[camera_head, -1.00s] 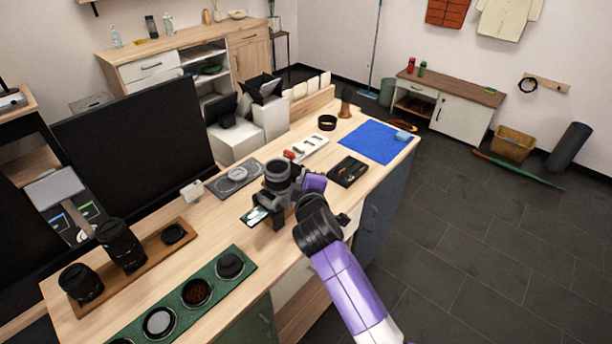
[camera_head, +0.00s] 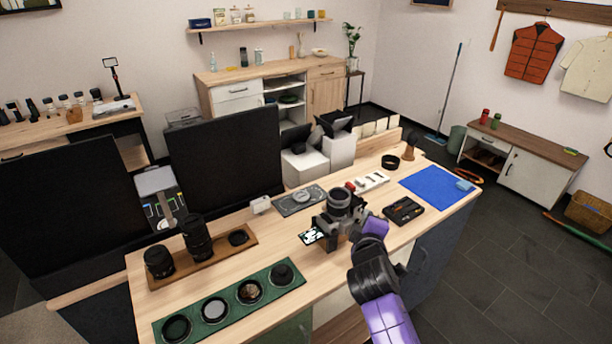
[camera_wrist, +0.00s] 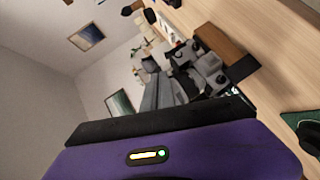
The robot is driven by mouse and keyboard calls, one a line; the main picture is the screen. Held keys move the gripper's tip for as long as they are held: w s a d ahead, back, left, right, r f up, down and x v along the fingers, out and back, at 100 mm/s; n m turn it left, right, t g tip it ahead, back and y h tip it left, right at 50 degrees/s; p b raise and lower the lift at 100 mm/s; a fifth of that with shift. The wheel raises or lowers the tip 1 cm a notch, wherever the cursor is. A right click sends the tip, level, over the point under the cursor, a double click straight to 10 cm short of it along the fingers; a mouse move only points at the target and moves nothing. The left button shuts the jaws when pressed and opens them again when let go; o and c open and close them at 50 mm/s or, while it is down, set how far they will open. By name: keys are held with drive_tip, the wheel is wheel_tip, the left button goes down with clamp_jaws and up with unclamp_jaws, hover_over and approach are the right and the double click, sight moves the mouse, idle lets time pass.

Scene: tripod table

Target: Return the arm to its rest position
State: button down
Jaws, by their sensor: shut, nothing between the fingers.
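My gripper (camera_head: 356,236) is shut with nothing held. It hangs over the front of the workbench, close to a grey camera (camera_head: 339,203); the overlap hides whether they touch. My purple and dark arm runs from the lower edge up to it. In the wrist view the purple gripper body (camera_wrist: 170,155) with its small lit indicator fills the bottom, and grey camera-like shapes (camera_wrist: 205,68) stand beyond it.
Large dark monitors (camera_head: 226,150) stand behind.

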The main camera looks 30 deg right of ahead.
wheel_tip(320, 180, up, 4)
drive_tip(key=w+a+m+t, duration=0.1)
drive_tip(key=w+a+t, duration=0.1)
drive_tip(key=s+a+f+m+t+y+b, duration=0.1)
drive_tip(key=s+a+t+y, duration=0.15)
drive_tip(key=s+a, duration=0.35)
drive_tip(key=s+a+f+m+t+y, duration=0.1)
drive_tip(key=s+a+m+t+y, duration=0.15)
drive_tip(key=s+a, duration=0.4)
drive_tip(key=s+a+f+g+y+b, duration=0.1)
drive_tip(key=s+a, duration=0.2)
drive_tip(key=s, duration=0.6)
drive_tip(key=s+a+f+m+g+y+b, duration=0.1)
drive_tip(key=s+a, duration=0.3)
drive_tip(key=s, duration=0.6)
drive_tip(key=s+a+f+m+g+y+b, duration=0.1)
drive_tip(key=s+a, duration=0.3)
drive_tip(key=s, duration=0.6)
drive_tip(key=shift+f+y+b, duration=0.3)
drive_tip(key=shift+f+y, duration=0.1)
drive_tip(key=shift+y, duration=0.5)
